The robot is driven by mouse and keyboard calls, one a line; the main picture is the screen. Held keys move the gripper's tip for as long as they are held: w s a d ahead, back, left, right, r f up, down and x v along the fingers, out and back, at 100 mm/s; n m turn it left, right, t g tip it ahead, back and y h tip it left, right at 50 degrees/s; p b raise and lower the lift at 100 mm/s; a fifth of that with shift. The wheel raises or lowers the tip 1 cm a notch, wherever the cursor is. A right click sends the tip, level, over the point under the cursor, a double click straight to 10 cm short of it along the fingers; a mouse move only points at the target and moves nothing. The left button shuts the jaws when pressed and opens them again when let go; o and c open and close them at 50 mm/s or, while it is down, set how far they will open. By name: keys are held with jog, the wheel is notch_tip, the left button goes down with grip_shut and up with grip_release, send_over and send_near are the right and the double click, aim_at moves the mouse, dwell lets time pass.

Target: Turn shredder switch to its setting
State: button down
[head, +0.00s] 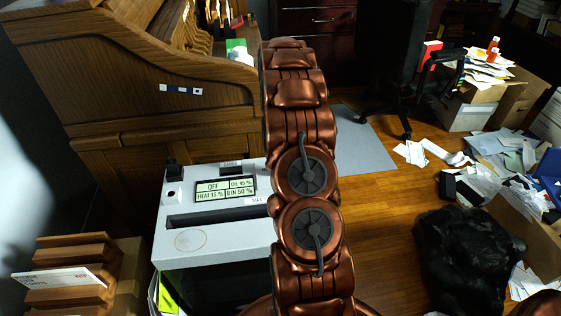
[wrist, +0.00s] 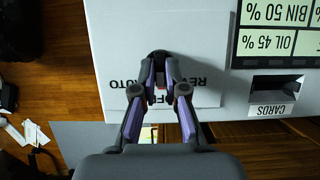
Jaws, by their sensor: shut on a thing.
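The white shredder (head: 205,222) stands left of my arm in the head view. Its display (head: 226,189) reads OFF, oil 45 %, heat 15 %, bin 50 %. In the wrist view, upside down, a small dark switch (wrist: 159,56) sits on a white label plate (wrist: 125,55) with REV, a partly covered OFF and AUTO. My gripper (wrist: 160,76) is shut on this switch, with the purple-sided fingers on either side of it. The exact angle of the switch is hard to tell. In the head view, my arm hides the switch and gripper.
A card slot marked CARDS (wrist: 274,94) lies beside the display in the wrist view. A wooden roll-top desk (head: 130,90) stands behind the shredder. A wooden letter rack (head: 75,270) is at its left. A black bag (head: 465,260) and scattered papers (head: 500,150) lie to the right.

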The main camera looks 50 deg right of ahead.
jog(key=shift+s+f, duration=0.1)
jog(key=shift+s, duration=0.1)
jog(key=c, duration=1.2)
grip_release()
jog(key=shift+w, duration=0.1)
jog(key=shift+v, duration=6.05)
jog(key=shift+a, duration=0.1)
